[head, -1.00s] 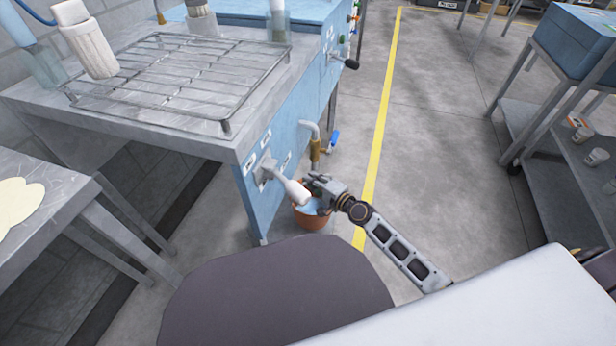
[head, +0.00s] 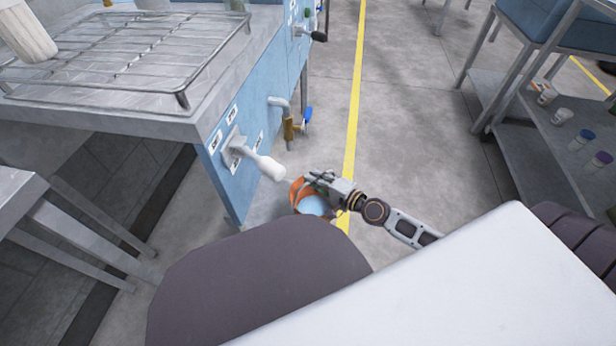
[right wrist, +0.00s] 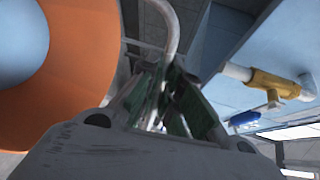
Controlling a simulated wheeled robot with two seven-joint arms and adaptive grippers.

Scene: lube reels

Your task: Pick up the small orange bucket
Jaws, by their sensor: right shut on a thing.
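The small orange bucket (head: 297,192) has a light blue inside and is low down, right of the blue cabinet, partly hidden by my gripper and a dark rounded shape. Its orange rim (right wrist: 95,95) fills the left of the right wrist view, with the opening facing the camera. My right gripper (head: 318,181) is at the bucket's upper right edge, shut on it. In the right wrist view its fingers (right wrist: 178,105) close around a thin grey curved bar, which looks like the bucket's handle. Whether the bucket touches the floor is unclear. My left gripper is not in view.
The blue cabinet (head: 224,180) with a white-gripped lever (head: 264,166) stands close left of the bucket. A brass tap (head: 289,127) with a blue handle is behind. A shelved cart (head: 500,105) stands at right. Open floor (head: 400,110) with a yellow line lies between.

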